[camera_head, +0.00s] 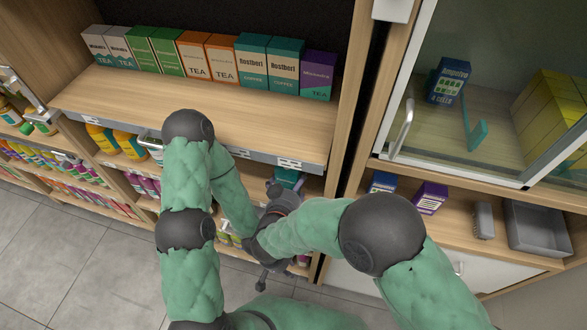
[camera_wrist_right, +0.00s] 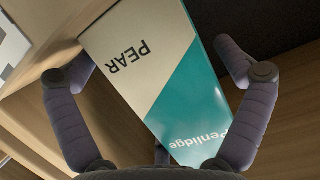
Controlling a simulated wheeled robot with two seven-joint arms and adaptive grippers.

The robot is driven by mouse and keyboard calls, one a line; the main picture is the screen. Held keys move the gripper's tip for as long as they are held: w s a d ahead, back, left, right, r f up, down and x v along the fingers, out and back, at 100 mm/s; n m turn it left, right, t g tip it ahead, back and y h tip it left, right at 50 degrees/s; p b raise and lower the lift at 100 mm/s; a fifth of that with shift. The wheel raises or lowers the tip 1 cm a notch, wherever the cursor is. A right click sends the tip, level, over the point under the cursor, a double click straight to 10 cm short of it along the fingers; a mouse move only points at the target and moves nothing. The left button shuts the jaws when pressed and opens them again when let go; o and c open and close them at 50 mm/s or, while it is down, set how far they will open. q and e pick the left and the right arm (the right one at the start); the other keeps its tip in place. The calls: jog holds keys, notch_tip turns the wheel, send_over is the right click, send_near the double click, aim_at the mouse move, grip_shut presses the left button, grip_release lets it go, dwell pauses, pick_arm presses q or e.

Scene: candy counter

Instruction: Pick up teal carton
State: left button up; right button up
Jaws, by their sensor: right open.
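A cream and teal carton (camera_wrist_right: 160,75) marked PEAR and Penlidge fills the middle of the right wrist view, its lettering upside down. My right gripper (camera_wrist_right: 157,65) is open with one finger at each side of it; gaps show at the fingers, and I cannot tell any contact. In the head view a small teal patch, probably this carton (camera_head: 287,178), shows on the lower shelf, mostly hidden by the upper shelf and my dark right gripper (camera_head: 275,192). My left gripper (camera_head: 275,280) hangs low by the shelf front, partly covered by my arms; its jaws are unclear.
Several tea and coffee cartons (camera_head: 208,57) line the back of the upper shelf (camera_head: 200,100), whose front is clear. Lower shelves hold jars and bottles. A glass-doored cabinet at right holds a blue box (camera_head: 449,81); below it are a purple box (camera_head: 429,197) and grey tray (camera_head: 536,226).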

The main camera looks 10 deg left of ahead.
jog(key=shift+c, duration=1.1)
jog(key=c, duration=1)
jog(key=shift+o, duration=0.2)
